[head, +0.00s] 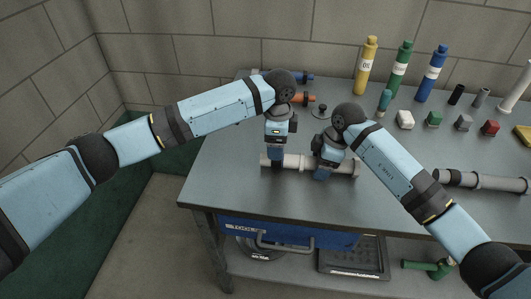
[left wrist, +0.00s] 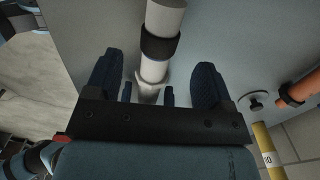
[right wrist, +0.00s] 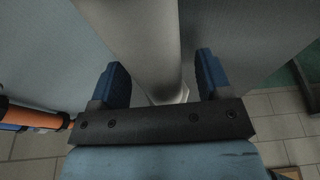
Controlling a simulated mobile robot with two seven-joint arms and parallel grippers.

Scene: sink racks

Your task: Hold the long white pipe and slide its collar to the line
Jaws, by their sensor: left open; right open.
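The long white pipe (head: 302,161) lies sideways on the grey bench near its front edge. My left gripper (head: 277,160) is open at the pipe's left part. In the left wrist view the pipe (left wrist: 154,70) runs between its spread fingers (left wrist: 157,85), with gaps on both sides. A black collar (left wrist: 160,45) is around the pipe there, beyond the fingers. My right gripper (head: 322,172) is open over the pipe's right part. In the right wrist view the pipe (right wrist: 140,40) passes between its fingers (right wrist: 157,80). I cannot make out the line.
A grey pipe (head: 482,181) lies at the right. Bottles, including a yellow one (head: 366,68), and small coloured blocks stand at the back right. An orange-ended tool (head: 304,98) lies behind my left gripper. A blue drawer (head: 290,233) is under the bench. The bench's front left is clear.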

